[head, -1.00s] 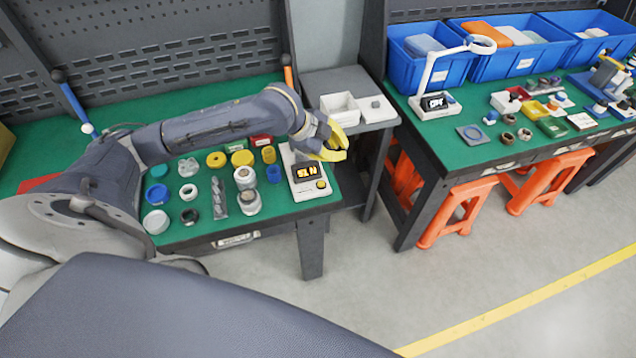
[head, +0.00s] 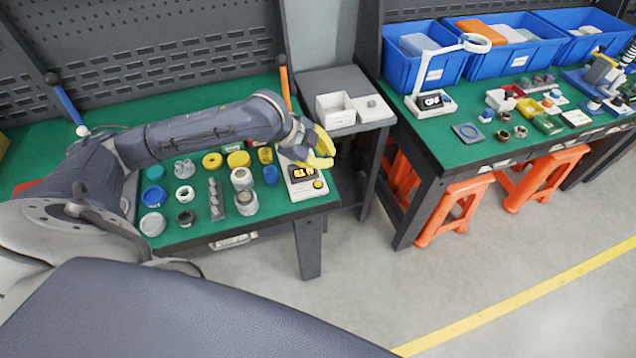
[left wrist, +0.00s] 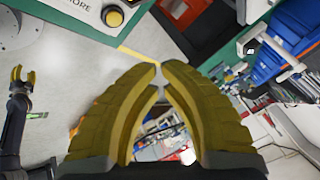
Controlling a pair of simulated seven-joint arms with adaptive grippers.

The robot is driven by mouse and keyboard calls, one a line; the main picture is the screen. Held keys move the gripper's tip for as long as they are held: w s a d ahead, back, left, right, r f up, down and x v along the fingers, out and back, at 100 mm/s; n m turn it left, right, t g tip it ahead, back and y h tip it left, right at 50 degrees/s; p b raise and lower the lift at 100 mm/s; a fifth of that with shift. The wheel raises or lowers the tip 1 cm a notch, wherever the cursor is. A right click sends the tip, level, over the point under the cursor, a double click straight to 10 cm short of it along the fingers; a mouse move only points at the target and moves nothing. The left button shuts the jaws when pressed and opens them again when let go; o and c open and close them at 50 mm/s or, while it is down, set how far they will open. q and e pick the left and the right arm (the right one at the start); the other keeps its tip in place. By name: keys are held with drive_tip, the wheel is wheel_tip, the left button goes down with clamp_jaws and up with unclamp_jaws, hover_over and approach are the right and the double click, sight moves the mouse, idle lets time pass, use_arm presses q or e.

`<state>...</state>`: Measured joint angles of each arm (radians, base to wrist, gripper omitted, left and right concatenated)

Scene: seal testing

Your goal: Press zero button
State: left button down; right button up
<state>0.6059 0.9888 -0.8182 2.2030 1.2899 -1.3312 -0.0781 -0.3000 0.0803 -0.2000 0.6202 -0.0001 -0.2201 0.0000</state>
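A white tester (head: 302,179) with a lit orange display stands at the right end of the left green bench. Its round yellow button (head: 318,184) is near the front edge of its top. The button also shows in the left wrist view (left wrist: 113,17), at the top. My left gripper (head: 328,154), with yellow fingers, is just above and behind the button, apart from it. In the left wrist view its fingertips (left wrist: 160,67) meet, with nothing between them. My right gripper (left wrist: 22,75) shows small at the left of the wrist view, its fingers apart.
Several jars, caps and rings, such as a silver jar (head: 246,202), stand left of the tester. A grey side table (head: 350,85) with a white box (head: 335,110) is behind the gripper. A second green bench (head: 455,150) is at the right. The floor in front is clear.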

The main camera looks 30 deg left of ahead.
sight(324, 184)
use_arm(q)
drive_tip(key=shift+f, duration=3.5)
drive_tip(key=shift+f, duration=0.8)
drive_tip(key=shift+r, duration=0.8)
drive_tip(key=shift+r, duration=0.1)
drive_tip(key=shift+r, duration=2.4)
